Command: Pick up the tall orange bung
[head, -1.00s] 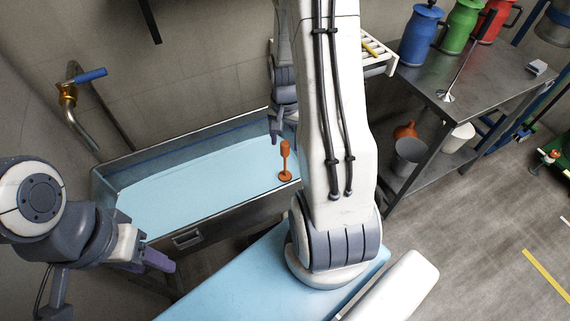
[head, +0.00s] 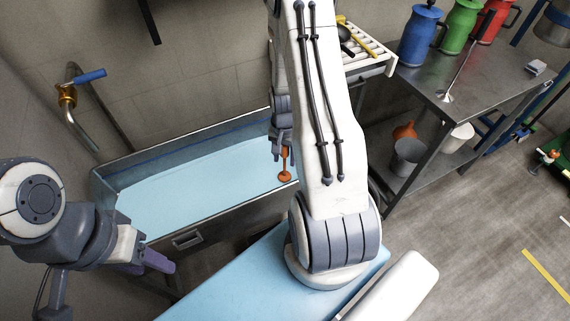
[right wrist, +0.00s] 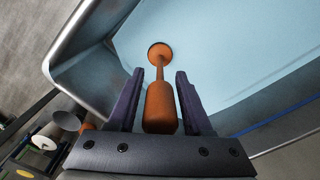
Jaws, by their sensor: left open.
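The tall orange bung (head: 285,176) stands upright in the right end of the light-blue-floored tank (head: 180,190). In the right wrist view the bung (right wrist: 160,105) has its thick handle nearest me and its round foot on the tank floor. My right gripper (right wrist: 156,90) is open, with one finger on each side of the bung's handle and a gap visible at each side. In the head view my right gripper (head: 283,143) is at the bung's top, which it partly hides. My left gripper (head: 165,263) is open and empty, outside the tank at its front left.
A tap with a blue handle (head: 90,76) is on the wall at the left. A steel table (head: 470,75) with blue, green and red cans stands at the right. A white rack (head: 368,50) is behind my right arm. The tank's rim (right wrist: 85,30) is close to the right gripper.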

